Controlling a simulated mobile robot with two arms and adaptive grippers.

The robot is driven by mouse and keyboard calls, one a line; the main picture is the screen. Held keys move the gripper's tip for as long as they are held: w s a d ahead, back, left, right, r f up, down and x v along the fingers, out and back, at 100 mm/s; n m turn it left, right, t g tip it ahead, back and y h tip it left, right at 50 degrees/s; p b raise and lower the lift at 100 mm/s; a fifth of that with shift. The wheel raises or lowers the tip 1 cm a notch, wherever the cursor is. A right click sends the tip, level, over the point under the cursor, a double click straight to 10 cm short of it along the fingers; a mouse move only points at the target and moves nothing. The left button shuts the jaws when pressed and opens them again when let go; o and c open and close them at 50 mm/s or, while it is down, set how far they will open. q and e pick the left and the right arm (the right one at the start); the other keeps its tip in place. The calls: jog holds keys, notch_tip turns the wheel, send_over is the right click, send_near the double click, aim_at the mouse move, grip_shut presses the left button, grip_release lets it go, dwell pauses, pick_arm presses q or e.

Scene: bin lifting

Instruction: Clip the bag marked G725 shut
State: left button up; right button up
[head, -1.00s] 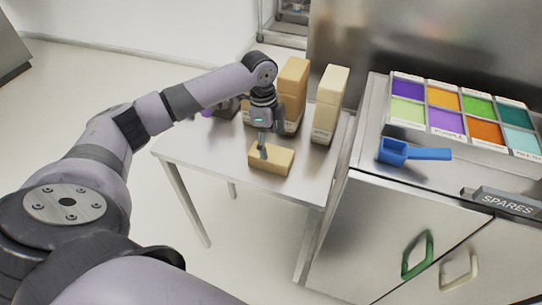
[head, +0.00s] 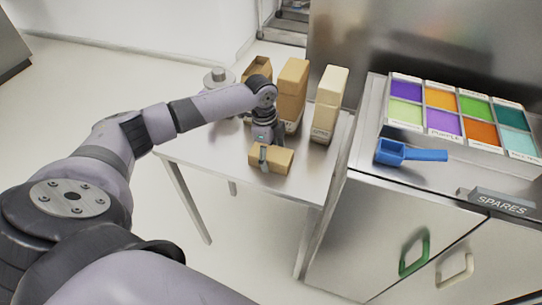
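Several upright bags stand at the back of the small metal table: a brown one (head: 258,66) partly behind my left arm, a tan one (head: 292,88) and a cream one (head: 329,103). Their labels are too small to read, so I cannot tell which is G725. A low tan block-like packet (head: 279,161) lies in front of them. My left gripper (head: 263,157) is down at its left part, with a finger against or just in front of it. I cannot tell whether it grips the packet. No clip is clearly visible. My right gripper is not in view.
A grey round-topped object (head: 217,77) stands at the table's back left. On the right, a steel cabinet (head: 390,225) carries a tray of coloured compartments (head: 437,135), a blue scoop (head: 410,153) and a SPARES sign (head: 503,203). The table's front left is clear.

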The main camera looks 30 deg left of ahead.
aim_at(271, 152)
pick_arm(q)
jog(key=c, duration=1.2)
jog(key=shift+o, duration=0.2)
jog(key=shift+r, duration=0.1)
notch_tip(271, 152, up, 20)
jog(key=b, duration=0.2)
